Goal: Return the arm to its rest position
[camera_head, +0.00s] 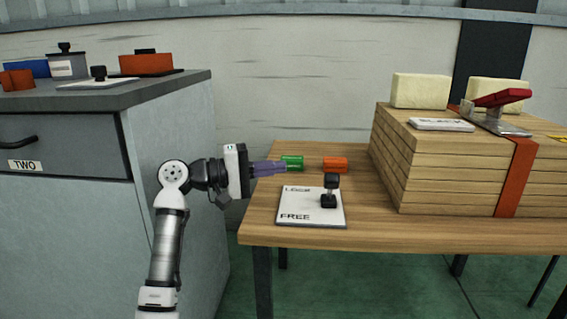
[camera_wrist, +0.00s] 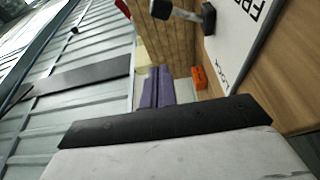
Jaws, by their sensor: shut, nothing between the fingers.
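My arm reaches in from the bottom of the head view, beside the grey cabinet. My gripper (camera_head: 282,167) has purple fingers pointing right over the left edge of the wooden table (camera_head: 400,236). The fingers are shut with nothing between them; they also show side by side in the wrist view (camera_wrist: 158,72). A green block (camera_head: 292,160) appears right at the fingertips in the head view. Whether they touch it cannot be told, and I cannot make it out in the wrist view. An orange block (camera_head: 335,164) lies further right, also in the wrist view (camera_wrist: 199,77).
A white plate (camera_head: 300,207) marked LOCK and FREE with a black-knobbed lever (camera_head: 330,192) is in front of the blocks. A strapped plank stack (camera_head: 450,170) stands at right. The grey cabinet (camera_head: 180,125) is close to my arm at left, with several items on top.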

